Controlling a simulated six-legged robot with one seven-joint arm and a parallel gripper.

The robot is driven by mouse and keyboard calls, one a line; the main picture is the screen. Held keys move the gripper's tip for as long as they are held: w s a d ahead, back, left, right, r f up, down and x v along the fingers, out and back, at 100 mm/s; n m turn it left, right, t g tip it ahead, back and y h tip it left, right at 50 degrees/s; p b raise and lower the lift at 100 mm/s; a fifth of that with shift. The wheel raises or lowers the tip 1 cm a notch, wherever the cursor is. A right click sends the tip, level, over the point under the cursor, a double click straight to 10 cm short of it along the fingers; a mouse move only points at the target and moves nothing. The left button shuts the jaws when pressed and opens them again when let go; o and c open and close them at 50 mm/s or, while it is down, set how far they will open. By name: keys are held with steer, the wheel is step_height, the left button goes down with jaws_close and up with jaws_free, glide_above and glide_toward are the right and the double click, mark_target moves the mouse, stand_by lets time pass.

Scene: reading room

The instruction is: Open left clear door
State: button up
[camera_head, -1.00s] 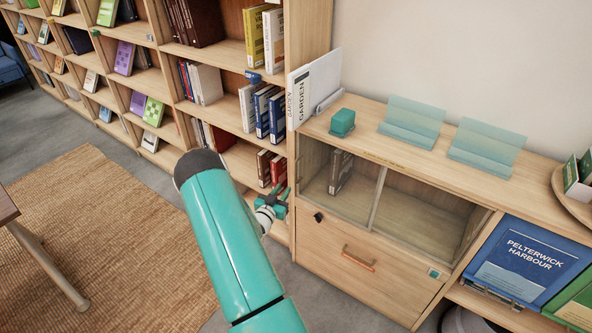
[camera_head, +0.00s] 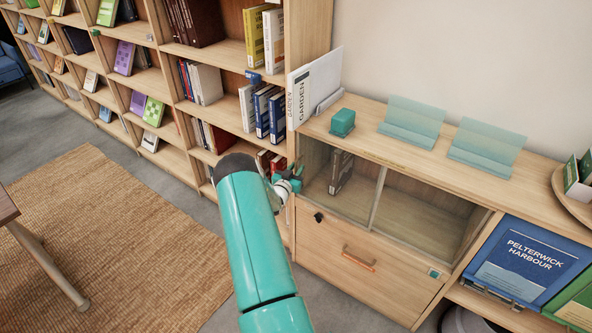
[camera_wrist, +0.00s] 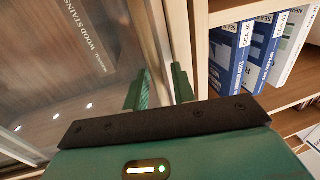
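The left clear door (camera_head: 352,200) is a see-through pane at the left of the low wooden cabinet, with a dark book (camera_head: 341,172) behind it. My gripper (camera_head: 294,173) is at the cabinet's left front edge, beside this door. In the wrist view, the clear pane (camera_wrist: 55,65) fills the left side, with the book's lettering showing through. My gripper (camera_wrist: 160,88) has its two green fingers apart, with a pale wooden upright between or behind them. I cannot tell whether the fingers touch it. No handle on the door is clearly visible.
The tall bookshelf (camera_head: 228,100) stands close on the left; its blue books (camera_wrist: 262,52) are near the right finger. Below the door is a drawer (camera_head: 352,262) with an orange handle. A teal box (camera_head: 343,122) and clear stands (camera_head: 412,122) sit on the cabinet top.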

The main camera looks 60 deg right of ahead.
mark_target(352, 186)
jaws_close()
steer(key=s+a, duration=0.1)
steer(key=s, duration=0.6)
steer(key=s+a, duration=0.1)
steer(key=s, duration=0.7)
steer(key=s+a, duration=0.1)
steer(key=s, duration=0.6)
steer(key=shift+s+a, duration=0.35)
jaws_free()
steer(key=a, duration=1.3)
steer(key=shift+s+a, duration=0.25)
steer(key=shift+a, duration=0.15)
